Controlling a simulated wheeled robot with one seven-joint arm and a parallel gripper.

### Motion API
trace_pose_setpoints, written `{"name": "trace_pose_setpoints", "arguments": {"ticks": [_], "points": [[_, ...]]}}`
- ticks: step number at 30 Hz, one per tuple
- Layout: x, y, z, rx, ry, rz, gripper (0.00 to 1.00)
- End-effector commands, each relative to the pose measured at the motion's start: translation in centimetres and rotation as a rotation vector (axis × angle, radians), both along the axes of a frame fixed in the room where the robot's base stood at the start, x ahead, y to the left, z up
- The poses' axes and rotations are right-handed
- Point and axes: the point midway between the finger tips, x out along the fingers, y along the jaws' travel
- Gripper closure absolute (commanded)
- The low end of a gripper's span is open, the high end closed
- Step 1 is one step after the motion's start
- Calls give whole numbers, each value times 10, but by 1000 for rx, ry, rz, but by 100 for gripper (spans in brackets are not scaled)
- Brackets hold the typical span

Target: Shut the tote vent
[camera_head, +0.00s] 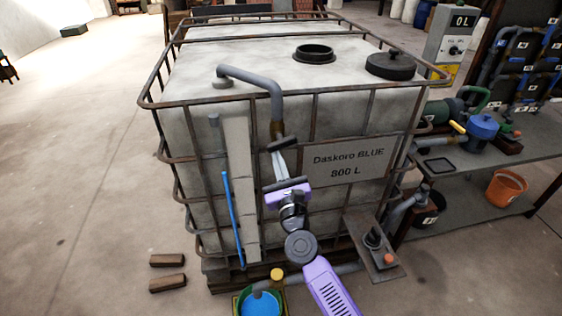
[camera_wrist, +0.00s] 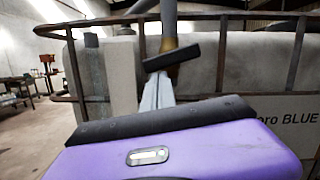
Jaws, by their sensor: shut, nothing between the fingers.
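The tote (camera_head: 185,100) is a large pale tank in a rusty pipe cage, labelled "Daskoro BLUE 800 L". A grey pipe (camera_head: 255,80) bends from its top and down the front to a brass-coloured fitting (camera_head: 277,128). A dark bar handle (camera_head: 283,144) lies across the pipe there, tilted slightly up to the right. The handle also shows in the wrist view (camera_wrist: 180,55). My gripper (camera_head: 279,152) is shut and empty, its pale fingers pointing up at the handle. The tips are at or just below the handle; I cannot tell whether they touch.
On top of the tote are an open black neck (camera_head: 314,54) and a black lid (camera_head: 390,66). A blue tube (camera_head: 233,218) runs up the front left. A bucket of blue liquid (camera_head: 260,304) stands below. A bench (camera_head: 460,185) stands right; the left floor is mostly clear.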

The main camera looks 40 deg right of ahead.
Motion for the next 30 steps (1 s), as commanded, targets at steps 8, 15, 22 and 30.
{"name": "trace_pose_setpoints", "arguments": {"ticks": [8, 15, 22, 30], "points": [[3, 5, 3, 75, -52, 0, 100], [4, 6, 5, 74, -51, 0, 100], [4, 6, 5, 72, -50, -1, 100], [4, 6, 5, 72, -50, 0, 100]]}}
